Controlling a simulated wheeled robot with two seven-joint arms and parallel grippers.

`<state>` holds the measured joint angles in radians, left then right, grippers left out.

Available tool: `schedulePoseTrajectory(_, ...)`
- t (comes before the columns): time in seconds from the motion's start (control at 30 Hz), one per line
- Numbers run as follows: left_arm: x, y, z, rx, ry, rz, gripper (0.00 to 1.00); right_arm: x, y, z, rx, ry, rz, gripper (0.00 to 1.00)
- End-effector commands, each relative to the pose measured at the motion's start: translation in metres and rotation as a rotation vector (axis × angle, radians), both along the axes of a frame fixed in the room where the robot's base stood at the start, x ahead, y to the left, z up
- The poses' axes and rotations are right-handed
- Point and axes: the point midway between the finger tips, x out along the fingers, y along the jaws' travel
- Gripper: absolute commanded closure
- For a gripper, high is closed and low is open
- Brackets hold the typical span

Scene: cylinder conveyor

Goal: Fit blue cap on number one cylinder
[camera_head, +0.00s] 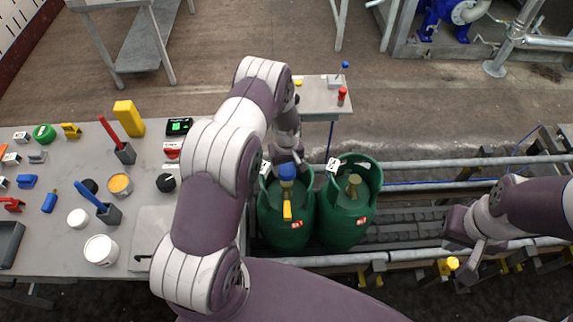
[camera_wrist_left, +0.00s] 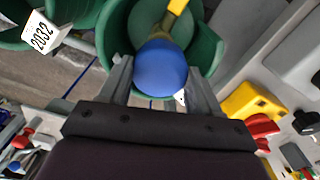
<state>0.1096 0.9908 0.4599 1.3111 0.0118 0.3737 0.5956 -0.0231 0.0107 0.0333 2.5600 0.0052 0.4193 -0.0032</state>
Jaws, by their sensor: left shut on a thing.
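Two green gas cylinders stand side by side on the conveyor: a left one (camera_head: 271,225) and a right one (camera_head: 342,236). I cannot read which is number one. My left gripper (camera_head: 287,160) is shut on a blue cap (camera_head: 287,172), over the top of the left cylinder. In the left wrist view the cap (camera_wrist_left: 160,68) sits between the two fingers, inside the cylinder's green collar (camera_wrist_left: 117,30). A yellow part (camera_head: 287,210) shows just beside the cap.
A grey table (camera_head: 60,240) at the left holds tools, tubs and small parts. A small stand (camera_head: 318,98) behind the cylinders carries red, yellow and blue items. The conveyor rails (camera_head: 420,165) run right. The conveyor right of the cylinders is clear.

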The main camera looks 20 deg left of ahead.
Motion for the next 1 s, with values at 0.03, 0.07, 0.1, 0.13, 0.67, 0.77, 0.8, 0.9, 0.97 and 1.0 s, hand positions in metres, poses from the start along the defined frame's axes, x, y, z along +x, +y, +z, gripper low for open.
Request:
schedulePoseTrajectory(0.03, 0.000, 0.000, -0.013, 0.000, 0.000, 0.000, 0.66, 0.000, 0.000, -0.012, 0.000, 0.000, 0.000, 1.00)
schedulePoseTrajectory(0.07, 0.000, 0.000, -0.017, 0.000, 0.000, 0.000, 0.66, 0.000, 0.000, -0.016, 0.000, 0.000, 0.000, 1.00)
schedulePoseTrajectory(0.1, 0.000, 0.000, -0.022, 0.000, 0.000, 0.000, 0.66, 0.000, 0.000, -0.020, 0.000, 0.000, 0.000, 1.00)
schedulePoseTrajectory(0.13, 0.000, 0.000, -0.025, 0.000, 0.000, 0.000, 0.66, 0.000, 0.000, -0.022, 0.000, 0.000, 0.000, 1.00)
schedulePoseTrajectory(0.67, 0.000, 0.000, -0.032, 0.000, 0.000, 0.000, 0.66, 0.000, 0.000, -0.028, 0.000, 0.000, 0.000, 1.00)
schedulePoseTrajectory(0.77, 0.000, 0.000, -0.032, 0.000, 0.000, 0.000, 0.66, 0.000, 0.000, -0.028, 0.000, 0.000, 0.000, 1.00)
schedulePoseTrajectory(0.8, 0.000, 0.000, -0.032, 0.000, 0.000, 0.000, 0.66, 0.000, 0.000, -0.028, 0.000, 0.000, 0.000, 1.00)
schedulePoseTrajectory(0.9, 0.000, 0.000, -0.033, 0.001, -0.001, -0.001, 0.66, 0.000, 0.000, -0.031, 0.000, 0.000, 0.000, 1.00)
schedulePoseTrajectory(0.97, 0.000, 0.000, -0.033, 0.000, 0.000, 0.000, 0.66, 0.000, 0.000, -0.032, 0.000, 0.000, 0.000, 1.00)
schedulePoseTrajectory(1.0, 0.000, 0.000, -0.032, 0.000, 0.000, -0.001, 0.66, 0.000, 0.000, -0.031, 0.000, 0.000, 0.000, 1.00)
